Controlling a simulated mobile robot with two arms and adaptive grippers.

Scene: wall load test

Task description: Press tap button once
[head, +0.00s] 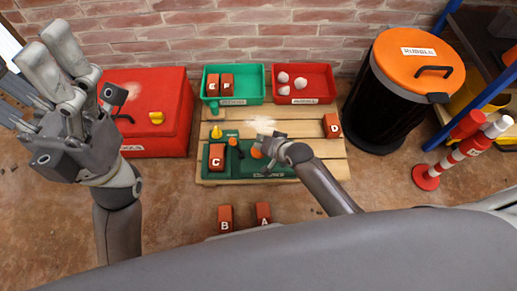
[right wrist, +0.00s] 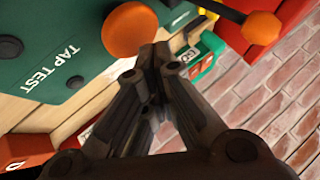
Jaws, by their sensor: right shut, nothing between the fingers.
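The tap button is an orange round cap (head: 257,152) on a green panel (head: 277,170) on a wooden pallet. In the right wrist view the orange cap (right wrist: 130,29) stands by the words "TAP TEST" on the green panel (right wrist: 35,85). My right gripper (head: 270,144) is shut and empty, right beside the cap. In the right wrist view its fingertips (right wrist: 150,58) lie just below the cap; I cannot tell whether they touch it. My left gripper (head: 90,80) is raised at the left, fingers spread, open and empty.
Brick C (head: 217,158) and a lever with an orange knob (head: 233,141) are left of the cap. Brick D (head: 332,126) sits on the pallet's right. Green (head: 246,98) and red (head: 318,98) bins stand behind. A red box (head: 177,138) and black rubble bin (head: 383,112) flank the pallet.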

